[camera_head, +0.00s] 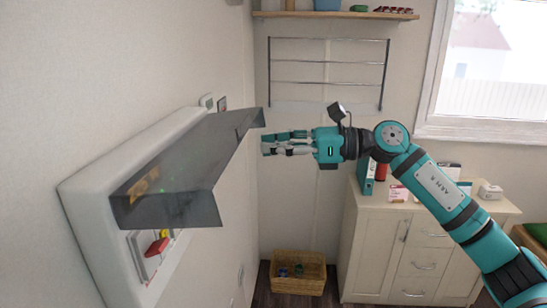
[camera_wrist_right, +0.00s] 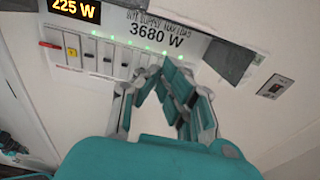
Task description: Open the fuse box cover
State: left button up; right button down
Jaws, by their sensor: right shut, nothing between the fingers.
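The fuse box (camera_head: 90,195) is a white wall panel at the left of the head view. Its dark see-through cover (camera_head: 185,165) is swung up and stands out from the panel, with red and yellow switches visible below it. My right gripper (camera_head: 266,144) is shut and empty, beside the far end of the cover; whether it touches the cover cannot be told. In the right wrist view my gripper (camera_wrist_right: 150,78) is in front of the fuse box (camera_wrist_right: 190,42), which shows a row of switches, green lights and a "3680 W" label. My left gripper is out of view.
A wire rack (camera_head: 328,75) hangs on the back wall under a shelf (camera_head: 335,15). A cream cabinet (camera_head: 390,250) with items on top stands under my right arm. A wicker basket (camera_head: 298,272) is on the floor. A small wall switch (camera_wrist_right: 274,87) sits right of the panel.

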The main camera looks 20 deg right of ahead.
jog(key=shift+w+r, duration=0.1)
jog(key=shift+r, duration=0.4)
jog(key=shift+a, duration=0.1)
jog(key=shift+r, duration=0.1)
